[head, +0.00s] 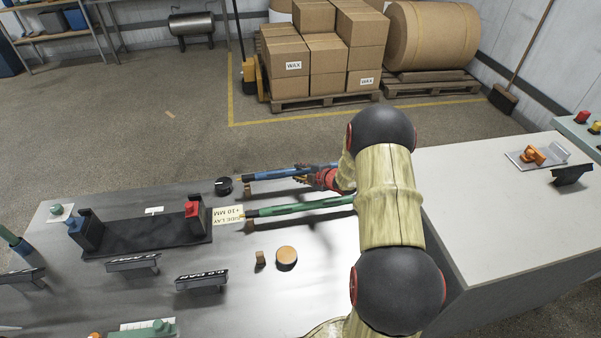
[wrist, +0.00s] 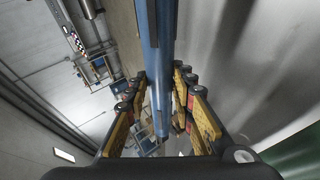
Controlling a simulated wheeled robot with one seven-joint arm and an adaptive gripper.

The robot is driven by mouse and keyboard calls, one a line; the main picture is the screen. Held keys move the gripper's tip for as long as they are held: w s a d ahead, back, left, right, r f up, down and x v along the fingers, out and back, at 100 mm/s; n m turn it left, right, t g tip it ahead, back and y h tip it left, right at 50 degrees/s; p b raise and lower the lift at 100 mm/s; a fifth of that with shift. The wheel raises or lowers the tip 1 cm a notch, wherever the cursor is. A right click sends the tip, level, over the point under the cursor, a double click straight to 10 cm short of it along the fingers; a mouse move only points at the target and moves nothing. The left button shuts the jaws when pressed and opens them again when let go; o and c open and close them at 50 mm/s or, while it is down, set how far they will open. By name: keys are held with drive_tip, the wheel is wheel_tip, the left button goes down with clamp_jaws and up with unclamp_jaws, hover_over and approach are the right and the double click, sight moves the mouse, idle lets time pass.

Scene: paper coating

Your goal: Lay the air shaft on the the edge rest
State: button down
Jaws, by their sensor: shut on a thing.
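I cannot tell whether shaft and block touch. My arm hides the shaft's right end.
A green shaft (head: 298,206) lies parallel in front, beside a "SIDE LAY +10 MM" label (head: 227,215). A black knob (head: 223,186) is left of the blue shaft. A black fixture (head: 150,235) stands at left. A round wooden disc (head: 287,257) and a pale counter (head: 490,210) are nearer and right.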

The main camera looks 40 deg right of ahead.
drive_tip(key=shift+w+f+b, duration=0.1)
drive_tip(key=shift+f+b, duration=1.05)
drive_tip(key=shift+f, duration=0.15)
drive_tip(key=c, duration=1.7)
unclamp_jaws()
drive_tip(key=shift+o, duration=1.4)
drive_tip(key=shift+f, duration=0.2)
drive_tip(key=v, duration=1.2)
drive_tip(key=shift+r, duration=0.15)
drive_tip(key=shift+r, duration=0.1)
